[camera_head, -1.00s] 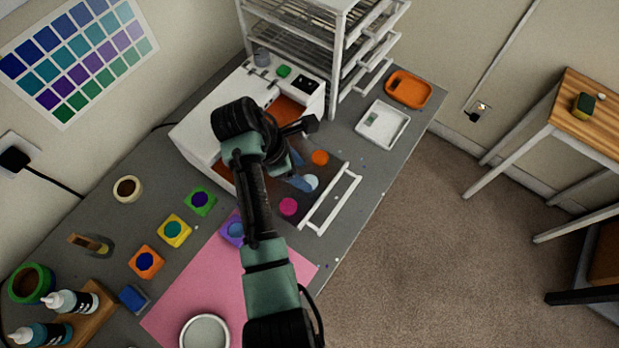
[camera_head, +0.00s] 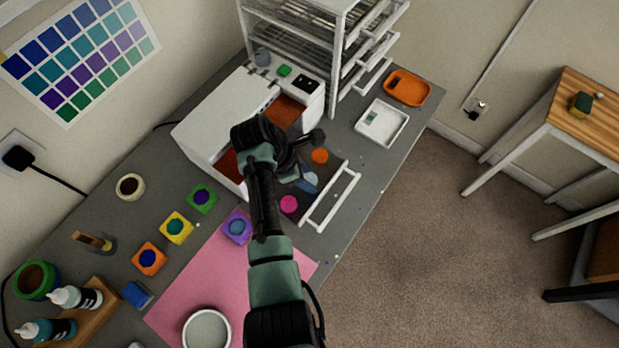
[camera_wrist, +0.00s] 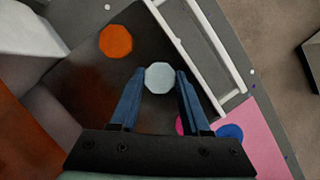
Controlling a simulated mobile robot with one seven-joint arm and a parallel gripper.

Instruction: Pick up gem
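Several octagonal gems lie in the dark open drawer of the white cabinet. A pale blue gem (camera_wrist: 159,78) shows between my fingertips in the wrist view. My gripper (camera_wrist: 161,73) has its two blue fingers apart, one on each side of this gem, with slight gaps visible. Whether the fingertips are down at the gem's level I cannot tell. An orange gem (camera_wrist: 116,41) lies to the upper left, and also shows in the head view (camera_head: 319,156). A pink gem (camera_head: 289,204) lies near the drawer's front corner; in the wrist view my right finger partly hides it.
The drawer's white handle bar (camera_head: 331,197) runs along its front, close to my fingers. The white cabinet (camera_head: 226,118) stands behind. A white tray (camera_head: 398,136) and an orange tray (camera_head: 424,92) lie right. A pink mat (camera_head: 188,281) and coloured moulds lie left.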

